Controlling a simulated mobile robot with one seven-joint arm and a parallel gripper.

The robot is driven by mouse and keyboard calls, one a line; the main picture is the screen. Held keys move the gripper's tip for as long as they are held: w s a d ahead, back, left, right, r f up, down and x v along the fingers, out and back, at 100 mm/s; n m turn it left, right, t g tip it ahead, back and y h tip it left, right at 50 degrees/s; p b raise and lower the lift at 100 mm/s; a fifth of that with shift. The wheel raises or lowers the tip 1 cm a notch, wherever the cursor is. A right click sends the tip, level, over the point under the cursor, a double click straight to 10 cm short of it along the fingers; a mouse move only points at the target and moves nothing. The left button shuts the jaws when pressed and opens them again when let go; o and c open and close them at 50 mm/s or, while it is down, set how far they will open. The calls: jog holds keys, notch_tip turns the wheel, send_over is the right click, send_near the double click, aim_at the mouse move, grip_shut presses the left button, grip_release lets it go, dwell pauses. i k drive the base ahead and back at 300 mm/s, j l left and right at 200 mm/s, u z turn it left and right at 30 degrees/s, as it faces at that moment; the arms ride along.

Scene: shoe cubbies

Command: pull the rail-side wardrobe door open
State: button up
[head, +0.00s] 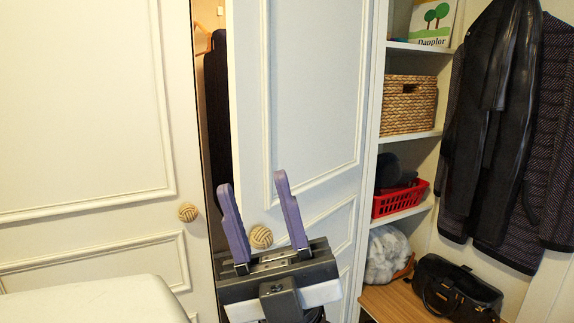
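Two white panelled wardrobe doors fill the left and middle of the head view. The left door (85,110) looks closed and has a round woven knob (188,212) near its right edge. The right door (300,90) stands ajar; a dark gap on its left shows a hanger (203,42) and a dark hanging garment (216,110), so I take this as the rail-side door. Its woven knob (261,237) shows between the two purple fingers of my gripper (253,180). The gripper is open and spread either side of the knob; whether a finger touches it I cannot tell.
Open shelves on the right hold a picture box (432,22), a wicker basket (408,105) and a red basket (399,200). Dark coats (500,120) hang beside them. A black bag (455,288) sits on a wooden bench (395,303). A pale rounded surface (95,300) fills the lower left.

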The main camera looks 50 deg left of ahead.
aim_at(299, 71)
jog(key=u, duration=1.25)
jog(key=k+z, duration=0.15)
jog(key=z, duration=0.15)
